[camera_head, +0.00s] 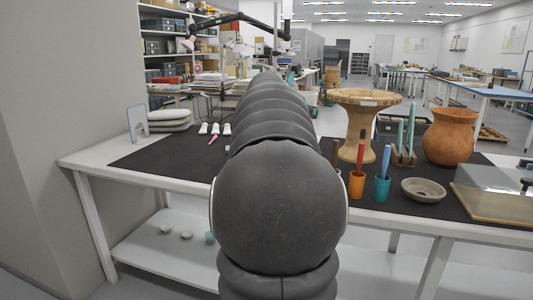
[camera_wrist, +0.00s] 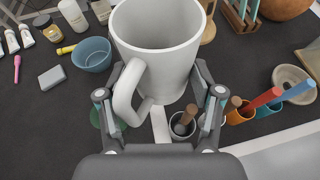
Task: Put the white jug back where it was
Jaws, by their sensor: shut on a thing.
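The white jug (camera_wrist: 180,65) fills the upper middle of the wrist view, with its open mouth and its handle facing the camera. My gripper (camera_wrist: 160,80) is shut on the jug, with one finger on each side of its body. The jug appears to be above the dark mat (camera_wrist: 80,125), but the gap beneath it is hard to judge. In the head view my arm hides both the jug and my gripper.
A blue bowl (camera_wrist: 92,58), a grey block (camera_wrist: 51,78) and a small pot with a pestle (camera_wrist: 182,124) are nearby. Orange (camera_head: 356,185) and teal (camera_head: 382,188) cups, a shallow bowl (camera_head: 423,190) and a brown pot (camera_head: 451,135) stand right. Bare mat lies left.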

